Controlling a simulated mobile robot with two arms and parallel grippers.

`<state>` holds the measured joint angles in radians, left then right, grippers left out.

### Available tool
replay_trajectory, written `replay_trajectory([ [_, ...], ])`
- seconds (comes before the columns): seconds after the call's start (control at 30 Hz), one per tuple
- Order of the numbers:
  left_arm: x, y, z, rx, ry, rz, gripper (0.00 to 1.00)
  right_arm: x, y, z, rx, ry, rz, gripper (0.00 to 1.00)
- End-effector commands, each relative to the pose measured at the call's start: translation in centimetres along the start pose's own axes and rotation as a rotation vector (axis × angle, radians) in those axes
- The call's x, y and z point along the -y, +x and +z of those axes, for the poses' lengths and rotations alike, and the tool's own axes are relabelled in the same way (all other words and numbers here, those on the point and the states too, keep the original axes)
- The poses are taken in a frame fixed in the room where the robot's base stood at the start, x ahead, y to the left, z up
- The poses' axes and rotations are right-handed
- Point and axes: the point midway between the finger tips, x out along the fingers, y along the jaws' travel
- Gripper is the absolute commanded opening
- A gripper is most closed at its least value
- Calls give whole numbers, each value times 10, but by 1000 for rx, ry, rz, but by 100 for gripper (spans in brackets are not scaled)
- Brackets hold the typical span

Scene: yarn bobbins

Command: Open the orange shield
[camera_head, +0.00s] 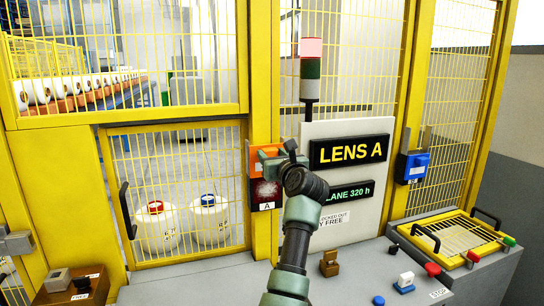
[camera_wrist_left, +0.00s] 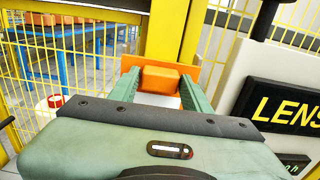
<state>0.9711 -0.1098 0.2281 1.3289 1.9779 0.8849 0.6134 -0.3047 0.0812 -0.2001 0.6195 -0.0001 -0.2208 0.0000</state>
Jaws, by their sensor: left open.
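The orange shield (camera_head: 262,152) is on the yellow post left of the LENS A panel, above a dark red unit labelled A. My left arm reaches up in front of it and hides part of it. In the left wrist view, the orange shield (camera_wrist_left: 160,79) shows as a block in front of a flat orange plate. My left gripper (camera_wrist_left: 158,84) is open, with one green finger on each side of the block. I cannot tell whether the fingers touch it. My right gripper is not in view.
The LENS A sign (camera_head: 349,151) stands close to the right of my left gripper. A blue unit (camera_head: 413,167) hangs on the right post. A yellow mesh cover (camera_head: 455,238) and several buttons are on the grey counter. A fence door (camera_head: 180,200) is at left.

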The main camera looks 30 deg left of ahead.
Motion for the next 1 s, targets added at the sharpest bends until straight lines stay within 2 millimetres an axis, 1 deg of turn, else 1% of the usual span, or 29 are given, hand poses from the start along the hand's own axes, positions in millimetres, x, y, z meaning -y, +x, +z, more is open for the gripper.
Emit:
replay_trajectory([
  [0.1, 2, -18, -5, 0, -5, -3, 48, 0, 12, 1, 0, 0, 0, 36],
  [0.3, 1, -52, -5, 0, -4, -2, 48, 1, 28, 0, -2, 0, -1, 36],
  [0.43, 1, -67, -3, 0, -2, -2, 48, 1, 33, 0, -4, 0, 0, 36],
  [0.6, 0, -74, -1, 1, 0, 0, 48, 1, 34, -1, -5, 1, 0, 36],
  [1.0, 0, -74, 0, 1, 0, 0, 48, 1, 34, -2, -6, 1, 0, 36],
])
